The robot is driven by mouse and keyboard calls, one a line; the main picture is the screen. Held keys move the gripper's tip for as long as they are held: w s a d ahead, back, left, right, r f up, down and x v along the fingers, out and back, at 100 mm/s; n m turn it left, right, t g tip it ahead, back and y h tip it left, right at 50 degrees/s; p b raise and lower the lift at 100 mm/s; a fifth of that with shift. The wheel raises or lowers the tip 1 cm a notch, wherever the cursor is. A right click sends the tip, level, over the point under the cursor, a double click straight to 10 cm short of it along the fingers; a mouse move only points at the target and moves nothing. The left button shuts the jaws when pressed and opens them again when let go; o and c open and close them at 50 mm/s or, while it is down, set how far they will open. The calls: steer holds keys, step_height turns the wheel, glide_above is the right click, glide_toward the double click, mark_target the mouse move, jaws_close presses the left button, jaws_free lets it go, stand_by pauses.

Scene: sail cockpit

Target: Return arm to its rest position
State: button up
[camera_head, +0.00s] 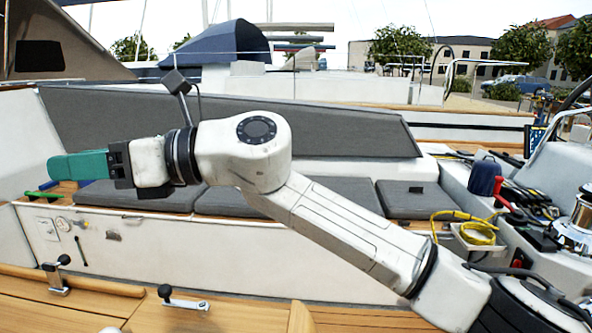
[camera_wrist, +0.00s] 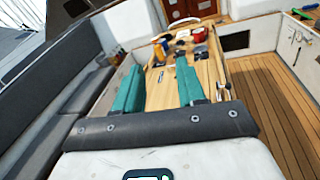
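My arm reaches from the lower right of the head view up to an elbow near the middle, then out to the left. My gripper (camera_head: 52,168) is at the left end, with teal fingers pointing left above the seat level near the cockpit's left end. In the wrist view my gripper (camera_wrist: 158,68) shows two teal fingers spread apart, with bare wooden surface visible between them. It is open and holds nothing.
Grey seat cushions (camera_head: 245,203) and a grey backrest (camera_head: 345,135) lie behind my arm. A yellow cord (camera_head: 478,229), a red-handled tool (camera_head: 500,194) and a chrome winch (camera_head: 583,212) are at the right. The wrist view shows several small items on a wooden table (camera_wrist: 212,72) beyond the fingers.

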steer(key=w+d+m+t+h+p, duration=0.1)
steer(key=w+d+m+t, duration=0.4)
steer(key=d+m+t, duration=0.6)
steer(key=w+d+m+t, duration=0.4)
steer(key=w+m+t, duration=0.3)
steer(key=m, duration=0.7)
steer(key=d+f+m+t+h+p, duration=0.1)
steer(key=d+f+m+h, duration=1.5)
steer(key=f, duration=0.6)
steer(key=s+d+f+m+g+h, duration=0.1)
steer(key=s+d+f+m+g, duration=0.3)
steer(key=s+d+f, duration=0.5)
steer(key=s+d+f+m+g, duration=0.4)
steer(key=s+d+f, duration=0.15)
steer(key=f, duration=0.65)
steer(key=s+d+f+m+g, duration=0.1)
steer(key=s+d+f+g, duration=0.1)
steer(key=s, duration=0.7)
steer(key=s+d+f+m+g+p, duration=0.1)
steer(key=s+d+f+m+g, duration=0.1)
steer(key=s, duration=0.6)
steer(key=s+d+f+m+g, duration=0.1)
steer(key=s+f+g, duration=0.3)
steer(key=s, duration=0.5)
steer(key=shift+s+d+f+m, duration=0.3)
steer(key=shift+s+d+f, duration=0.05)
steer(key=shift+d, duration=0.5)
